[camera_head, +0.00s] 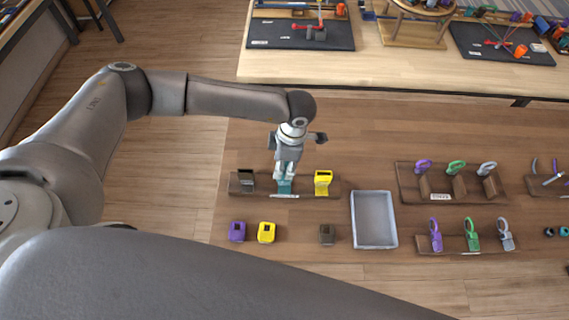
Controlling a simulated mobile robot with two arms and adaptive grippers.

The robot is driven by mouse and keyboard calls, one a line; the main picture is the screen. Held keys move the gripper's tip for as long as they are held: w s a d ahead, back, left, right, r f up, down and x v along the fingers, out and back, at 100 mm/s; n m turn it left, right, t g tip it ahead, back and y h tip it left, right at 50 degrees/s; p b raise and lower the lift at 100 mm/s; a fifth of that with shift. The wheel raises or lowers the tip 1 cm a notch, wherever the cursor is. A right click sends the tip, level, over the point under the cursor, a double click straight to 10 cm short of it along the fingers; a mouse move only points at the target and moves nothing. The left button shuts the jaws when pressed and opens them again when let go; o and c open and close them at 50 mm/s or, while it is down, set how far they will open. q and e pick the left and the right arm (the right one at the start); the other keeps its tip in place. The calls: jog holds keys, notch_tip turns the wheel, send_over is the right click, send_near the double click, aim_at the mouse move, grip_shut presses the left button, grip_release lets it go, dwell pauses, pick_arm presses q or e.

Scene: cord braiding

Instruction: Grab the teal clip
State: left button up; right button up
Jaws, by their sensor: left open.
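The teal clip (284,187) stands in the middle of a brown wooden rack on the table, between a dark clip and a yellow clip. My left gripper (284,172) is right above it, pointing down, with its fingertips at the top of the clip. The fingers are open. They hide the upper part of the teal clip, and I cannot tell whether they touch it. My right gripper is not in view.
The dark clip (247,181) and yellow clip (323,182) stand close on either side. Purple (237,231), yellow (266,232) and dark (327,234) pieces lie in front. A grey tray (374,219) is to the right, then racks with looped clips (456,170).

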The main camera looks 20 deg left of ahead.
pick_arm(q)
jog(key=c, duration=0.8)
